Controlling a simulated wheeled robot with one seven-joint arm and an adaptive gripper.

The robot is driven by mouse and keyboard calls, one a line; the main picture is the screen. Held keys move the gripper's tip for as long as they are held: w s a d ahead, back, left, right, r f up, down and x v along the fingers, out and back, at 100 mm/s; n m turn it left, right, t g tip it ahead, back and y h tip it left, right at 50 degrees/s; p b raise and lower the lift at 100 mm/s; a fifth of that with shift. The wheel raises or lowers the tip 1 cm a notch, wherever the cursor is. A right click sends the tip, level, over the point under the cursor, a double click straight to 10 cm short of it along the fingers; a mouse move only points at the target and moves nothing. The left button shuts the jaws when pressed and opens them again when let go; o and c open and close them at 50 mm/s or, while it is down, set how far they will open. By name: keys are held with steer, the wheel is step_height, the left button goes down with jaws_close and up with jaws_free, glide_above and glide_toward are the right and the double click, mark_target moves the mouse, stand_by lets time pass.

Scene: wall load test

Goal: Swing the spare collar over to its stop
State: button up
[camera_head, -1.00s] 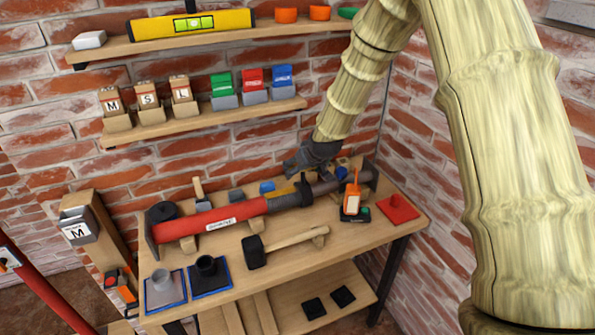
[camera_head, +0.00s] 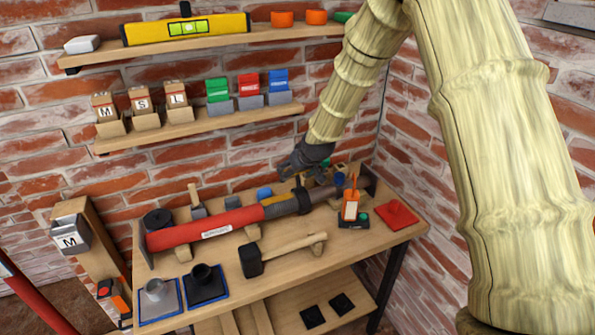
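A long red tube (camera_head: 205,230) with a grey, yellow-marked right part lies across the wooden bench on supports. A dark collar (camera_head: 304,201) rings its grey part, with a small lug standing up at its top. I cannot tell which part is its stop. My dark gripper (camera_head: 302,173) is just above and behind the collar, pointing down, its fingers seemingly spread near the lug. It looks open, with nothing clearly held. Whether a finger touches the collar is too small to tell.
An orange tool (camera_head: 351,203) stands in a dark base right of the collar, near a red pad (camera_head: 396,214). A mallet (camera_head: 280,252) lies in front of the tube. Shelves with boxes (camera_head: 204,124) hang on the brick wall above.

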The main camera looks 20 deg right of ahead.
steer(key=o, duration=1.3)
steer(key=shift+w+r, duration=0.1)
steer(key=shift+w, duration=0.05)
steer(key=shift+o, duration=0.6)
steer(key=v, duration=1.2)
